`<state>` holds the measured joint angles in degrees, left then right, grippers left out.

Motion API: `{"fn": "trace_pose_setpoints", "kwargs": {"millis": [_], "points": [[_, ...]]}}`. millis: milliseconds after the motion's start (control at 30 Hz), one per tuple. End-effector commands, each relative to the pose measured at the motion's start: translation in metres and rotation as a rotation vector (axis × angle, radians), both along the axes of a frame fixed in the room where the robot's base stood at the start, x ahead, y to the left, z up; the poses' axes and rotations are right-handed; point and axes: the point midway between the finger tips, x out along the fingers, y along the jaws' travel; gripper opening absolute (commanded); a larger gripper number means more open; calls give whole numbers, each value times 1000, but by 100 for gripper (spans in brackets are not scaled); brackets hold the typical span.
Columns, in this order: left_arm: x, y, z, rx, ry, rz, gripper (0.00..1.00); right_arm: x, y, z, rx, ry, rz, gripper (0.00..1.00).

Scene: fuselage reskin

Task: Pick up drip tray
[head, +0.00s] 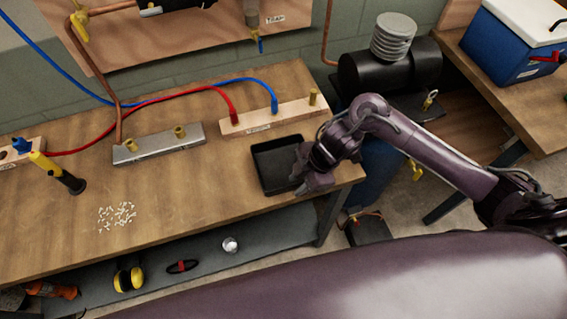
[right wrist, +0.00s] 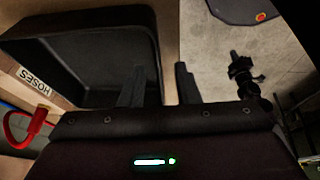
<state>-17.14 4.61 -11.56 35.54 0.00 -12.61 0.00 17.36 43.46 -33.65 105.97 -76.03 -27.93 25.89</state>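The drip tray (head: 273,168) is a black, empty, shallow rectangular tray on the wooden workbench (head: 190,200), near its right end. My right gripper (head: 301,172) is at the tray's right side. In the right wrist view the tray (right wrist: 85,55) fills the upper left. The right gripper's two fingers (right wrist: 161,88) are apart there, with one on the inner side of the tray's wall and one outside it. I cannot tell whether either finger touches the wall. My left gripper is not in view.
Behind the tray is a wooden block (head: 275,117) with blue and red hoses. A grey metal bar (head: 158,145) lies to its left. White bits (head: 117,216) and a yellow-black tool (head: 58,173) are farther left. A black tank (head: 388,68) stands beyond the bench's right end.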

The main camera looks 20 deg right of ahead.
Motion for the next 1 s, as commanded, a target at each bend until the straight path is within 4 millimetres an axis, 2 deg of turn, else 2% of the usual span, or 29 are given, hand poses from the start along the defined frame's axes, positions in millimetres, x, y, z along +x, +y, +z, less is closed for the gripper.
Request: {"fn": "trace_pose_setpoints", "kwargs": {"millis": [133, 367, 600, 1000], "points": [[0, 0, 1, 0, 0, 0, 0, 1, 6, -12, 1, -1, 0, 29], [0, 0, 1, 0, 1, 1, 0, 2, 6, -14, 0, -3, 1, 29], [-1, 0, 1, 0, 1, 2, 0, 2, 6, -13, 0, -2, 0, 0], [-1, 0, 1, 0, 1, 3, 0, 2, 6, -12, 1, -4, 0, 0]]}}
